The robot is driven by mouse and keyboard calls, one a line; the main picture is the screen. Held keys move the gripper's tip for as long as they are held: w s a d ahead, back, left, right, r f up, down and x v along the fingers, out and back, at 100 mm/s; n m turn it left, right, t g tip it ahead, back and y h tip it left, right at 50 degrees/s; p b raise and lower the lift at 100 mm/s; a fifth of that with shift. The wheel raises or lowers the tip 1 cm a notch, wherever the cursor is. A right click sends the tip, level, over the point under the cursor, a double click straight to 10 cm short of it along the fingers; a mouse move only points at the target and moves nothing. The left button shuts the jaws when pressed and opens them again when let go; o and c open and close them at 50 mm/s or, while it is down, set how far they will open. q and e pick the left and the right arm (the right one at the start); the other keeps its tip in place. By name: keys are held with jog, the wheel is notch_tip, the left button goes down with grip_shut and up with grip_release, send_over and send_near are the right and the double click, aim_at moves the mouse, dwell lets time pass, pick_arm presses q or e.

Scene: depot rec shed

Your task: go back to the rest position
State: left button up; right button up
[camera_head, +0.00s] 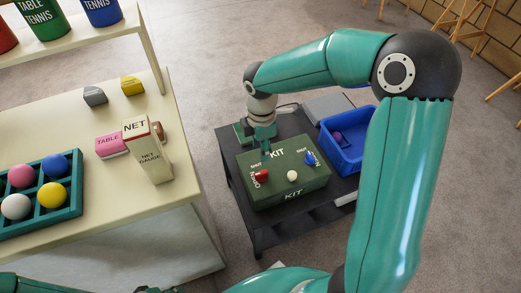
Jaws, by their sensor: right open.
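My right arm reaches in from the right and bends down to my right gripper (265,147), which is open at the far edge of a dark green KIT box (272,181). The box stands on a low black table (240,208). On its top are a red knob (262,175), a white knob (292,176) and a blue knob (311,158), with small lettering beside them. I see nothing between the fingers, and I cannot tell whether they touch the box. Part of my left arm shows at the bottom left edge; its gripper is out of view.
A blue bin (346,158) with a purple ball stands right of the box. On the left, a cream table (120,196) holds a teal tray of balls (78,208), a NET box (150,160) and a pink block (111,146). Wooden stool legs stand at top right; carpet is open between.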

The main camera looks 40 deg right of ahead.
dwell(0.3)
jog(key=a+f+m, duration=0.1)
jog(key=f, duration=0.1)
jog(key=s+a+f+m+y, duration=0.1)
jog(key=a+f, duration=0.1)
jog(key=f, duration=0.1)
jog(key=a+f+m, duration=0.1)
jog(key=a+f, duration=0.1)
jog(key=f, duration=0.1)
jog(key=shift+s+a+y, duration=0.15)
jog(key=shift+s+y, duration=0.1)
jog(key=shift+y, duration=0.05)
jog(key=s+a+f+m+y, duration=0.1)
jog(key=s+a+f+m, duration=0.4)
jog(key=s+f+m, duration=0.25)
jog(key=s+a+f+m+y, duration=0.1)
jog(key=s+a+f+m, duration=0.45)
jog(key=f+m, duration=0.2)
notch_tip(320, 180, up, 16)
jog(key=p, duration=1.7)
jog(key=shift+w+d+r+n+t, duration=0.2)
jog(key=shift+w+d+n+t, duration=0.1)
jog(key=shift+w, duration=0.05)
